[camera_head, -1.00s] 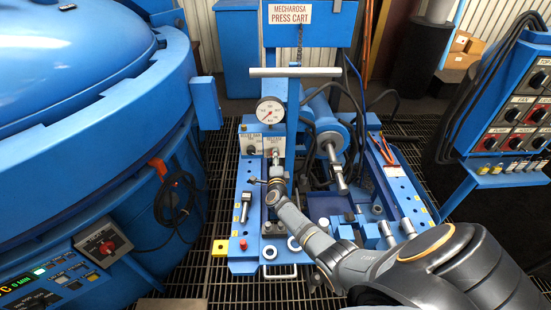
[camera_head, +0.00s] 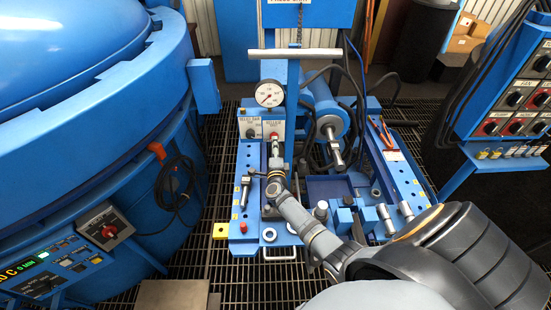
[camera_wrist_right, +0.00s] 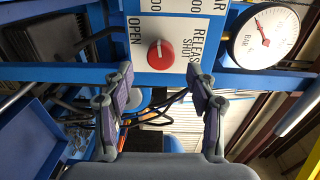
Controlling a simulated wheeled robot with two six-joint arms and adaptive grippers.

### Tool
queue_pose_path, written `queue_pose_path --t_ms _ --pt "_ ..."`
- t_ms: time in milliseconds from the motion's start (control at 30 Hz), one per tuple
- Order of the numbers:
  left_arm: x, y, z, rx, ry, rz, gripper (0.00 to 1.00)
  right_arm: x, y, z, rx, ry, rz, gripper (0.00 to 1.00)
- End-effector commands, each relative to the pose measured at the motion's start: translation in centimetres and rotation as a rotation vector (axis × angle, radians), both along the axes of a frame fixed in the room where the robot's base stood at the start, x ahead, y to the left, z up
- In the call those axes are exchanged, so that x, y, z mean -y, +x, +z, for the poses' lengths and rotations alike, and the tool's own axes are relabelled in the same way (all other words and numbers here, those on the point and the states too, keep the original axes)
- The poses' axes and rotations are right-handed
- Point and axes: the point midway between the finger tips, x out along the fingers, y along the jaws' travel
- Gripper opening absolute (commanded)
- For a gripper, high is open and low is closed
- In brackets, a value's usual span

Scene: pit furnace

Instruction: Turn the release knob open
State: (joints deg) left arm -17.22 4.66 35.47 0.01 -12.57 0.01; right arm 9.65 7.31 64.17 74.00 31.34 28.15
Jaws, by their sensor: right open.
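The release knob (camera_wrist_right: 160,54) is round and red on a white plate in the right wrist view. The plate has OPEN on its left side and RELEASE SHUT on its right. A pale line on the knob runs roughly up and down. My right gripper (camera_wrist_right: 160,85) is open, its two grey fingers apart on either side of the knob's line, with nothing between them. In the head view my right gripper (camera_head: 275,148) is in front of the release plate (camera_head: 274,127) on the press cart (camera_head: 246,180) and hides much of the knob. My left gripper is not in view.
A pressure gauge (camera_head: 270,93) sits just above the plate, below a grey crossbar (camera_head: 295,53). A second dark knob (camera_head: 250,133) is left of the release plate. The blue furnace (camera_head: 80,110) stands left, and a switch panel (camera_head: 515,105) right. Hoses hang behind the cart.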

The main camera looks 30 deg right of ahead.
Motion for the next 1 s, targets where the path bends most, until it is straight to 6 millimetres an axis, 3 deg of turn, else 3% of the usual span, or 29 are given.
queue_pose_path --t_ms 200,400,1000 --pt "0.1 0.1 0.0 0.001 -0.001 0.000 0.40 -2.8 -4.6 0.1 -0.002 0.004 0.001 0.57" --pt "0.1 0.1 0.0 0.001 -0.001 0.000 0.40 -4.1 -6.6 0.2 -0.002 0.001 0.000 0.57" --pt "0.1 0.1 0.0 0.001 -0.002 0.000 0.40 -4.2 -6.8 0.3 -0.001 0.001 0.000 0.57"
